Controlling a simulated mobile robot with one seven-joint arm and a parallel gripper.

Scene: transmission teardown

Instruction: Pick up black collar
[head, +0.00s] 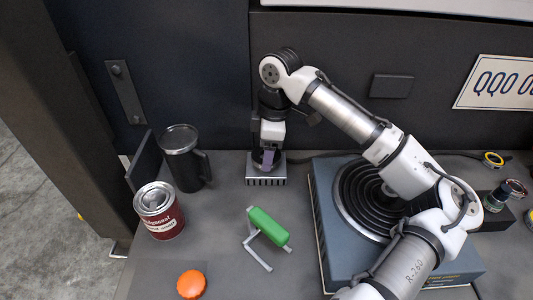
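My gripper (267,161) points down at the back of the bench, with purple-grey fingers, right over a small silver finned block (266,181). A dark piece (257,156) shows around the fingertips at the top of the block; it may be the black collar, but it is small and partly hidden by the fingers. I cannot tell whether the fingers are open or closed on it, nor whether it touches the block.
A black lidded mug (183,163) and a red-labelled tin (160,212) stand left. A green-handled tool (268,227) and an orange cap (191,284) lie in front. A blue slab (330,262) bearing black concentric rings (352,207) lies right, under my arm. The dark wall is close behind.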

